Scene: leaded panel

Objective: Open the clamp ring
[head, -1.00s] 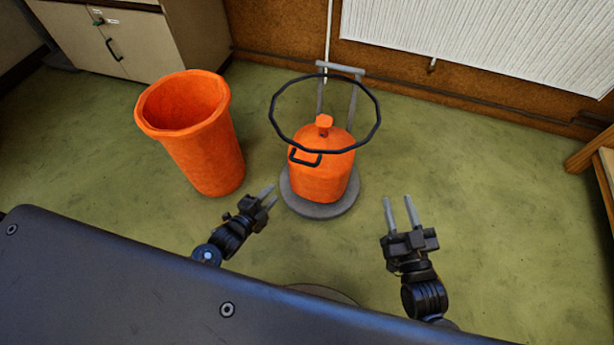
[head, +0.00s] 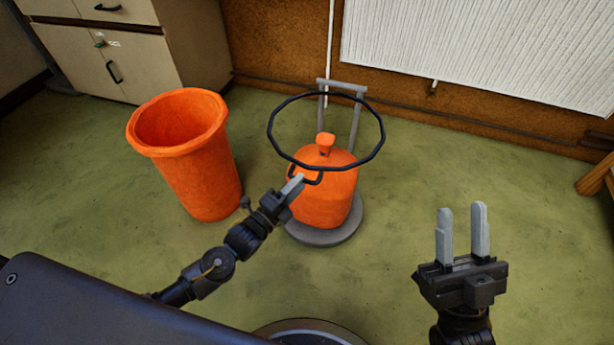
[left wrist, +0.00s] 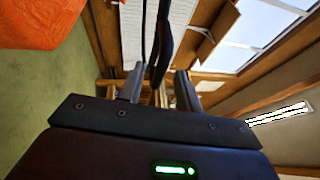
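The clamp ring (head: 383,140) is a thin black hoop with a black handle (head: 321,178) at its front left. It shows above and around the top of an orange gas-bottle-shaped container (head: 330,205) on a round grey base. My left gripper (head: 293,184) is at the handle, its fingertips overlapping the handle's left end. In the left wrist view, dark bars (left wrist: 162,45), likely the handle and ring, run between the spread fingers of the gripper (left wrist: 158,88). Whether they touch the fingers is unclear. My right gripper (head: 462,232) is open and empty, right of the base.
An open orange bin (head: 195,175) stands left of the container, close to my left arm. A grey upright frame (head: 355,115) rises behind the container. Cabinets (head: 110,50) and a radiator (head: 480,45) line the back.

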